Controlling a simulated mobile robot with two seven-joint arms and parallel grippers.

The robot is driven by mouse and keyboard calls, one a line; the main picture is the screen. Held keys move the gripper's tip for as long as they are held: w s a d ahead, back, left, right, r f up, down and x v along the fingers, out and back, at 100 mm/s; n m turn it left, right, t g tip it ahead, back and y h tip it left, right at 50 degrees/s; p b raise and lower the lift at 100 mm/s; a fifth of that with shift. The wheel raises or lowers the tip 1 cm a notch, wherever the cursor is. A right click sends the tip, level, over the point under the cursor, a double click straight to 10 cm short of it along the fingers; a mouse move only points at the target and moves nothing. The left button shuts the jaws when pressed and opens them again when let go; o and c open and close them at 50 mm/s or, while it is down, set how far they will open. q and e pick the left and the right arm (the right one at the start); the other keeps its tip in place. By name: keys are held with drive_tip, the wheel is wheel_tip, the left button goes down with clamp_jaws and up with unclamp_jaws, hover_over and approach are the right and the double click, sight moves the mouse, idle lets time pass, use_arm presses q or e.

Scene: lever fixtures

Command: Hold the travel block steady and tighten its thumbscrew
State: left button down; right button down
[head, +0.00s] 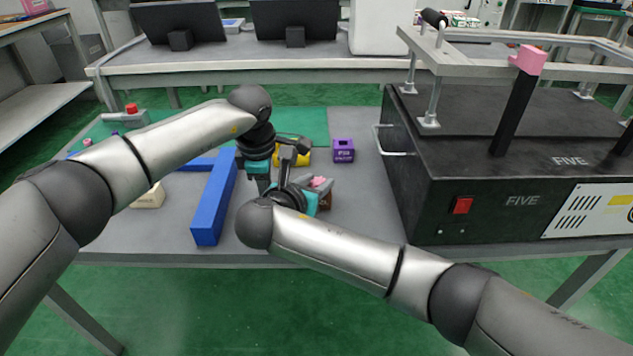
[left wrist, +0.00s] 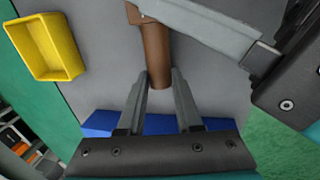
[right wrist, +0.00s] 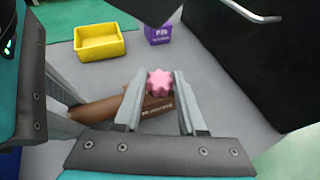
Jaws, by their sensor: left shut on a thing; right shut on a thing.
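The travel block is a brown bar (right wrist: 98,107) with printed lettering, low on the grey table; its end shows in the left wrist view (left wrist: 157,45). The pink star-shaped thumbscrew (right wrist: 160,82) sits on its top and shows small in the head view (head: 320,183). My left gripper (left wrist: 160,75) is shut on one end of the block, a finger on each side. My right gripper (right wrist: 160,76) is shut on the thumbscrew, its fingers on either side of the knob. In the head view my wrists hide most of the block.
A yellow bin (right wrist: 98,42) and a purple box (head: 343,150) stand behind the block. Blue bars (head: 214,200) and a beige block (head: 148,197) lie to the left. A large black machine (head: 500,190) fills the right of the table. The front middle of the table is clear.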

drive_tip(key=shift+c, duration=2.3)
unclamp_jaws()
drive_tip(key=v, duration=1.2)
